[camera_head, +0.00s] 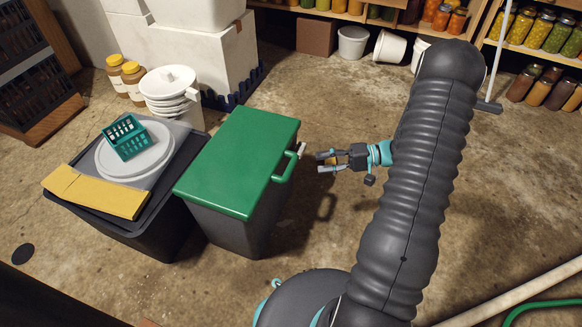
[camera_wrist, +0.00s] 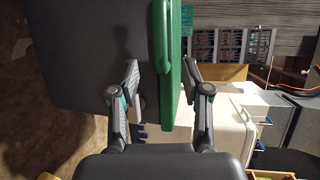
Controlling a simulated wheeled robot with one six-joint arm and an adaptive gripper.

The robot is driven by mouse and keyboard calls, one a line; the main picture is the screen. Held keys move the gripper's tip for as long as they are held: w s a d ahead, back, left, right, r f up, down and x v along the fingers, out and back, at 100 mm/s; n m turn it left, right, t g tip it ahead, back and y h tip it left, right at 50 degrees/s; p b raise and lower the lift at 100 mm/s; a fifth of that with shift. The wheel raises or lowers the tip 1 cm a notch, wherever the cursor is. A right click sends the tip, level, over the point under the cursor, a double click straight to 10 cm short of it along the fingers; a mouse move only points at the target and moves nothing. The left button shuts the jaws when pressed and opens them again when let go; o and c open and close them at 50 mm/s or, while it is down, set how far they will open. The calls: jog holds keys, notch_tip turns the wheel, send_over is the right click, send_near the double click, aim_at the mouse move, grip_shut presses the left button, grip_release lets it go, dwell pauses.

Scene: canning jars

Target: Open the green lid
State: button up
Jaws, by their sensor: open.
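The green lid (camera_head: 240,155) lies flat and closed on a dark grey bin (camera_head: 233,232). Its green handle (camera_head: 286,168) juts from the lid's right edge. A small white piece (camera_head: 301,149) shows beside the handle. My gripper (camera_head: 319,162) is just right of the handle, pointing left at it, open and apart from it. In the wrist view the green lid (camera_wrist: 166,100) appears edge-on, ahead of my gripper (camera_wrist: 162,76), and its line runs between the spread fingers. The inside of the bin is hidden.
A dark tote (camera_head: 150,240) to the left carries a yellow-tan envelope (camera_head: 95,191), a white round lid (camera_head: 150,172) and a teal basket (camera_head: 125,138). White stacked buckets (camera_head: 170,85) stand behind. Jar shelves line the back.

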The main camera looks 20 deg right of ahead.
aim_at(291, 168)
jog(key=x, duration=1)
jog(key=shift+c, duration=0.2)
grip_shut()
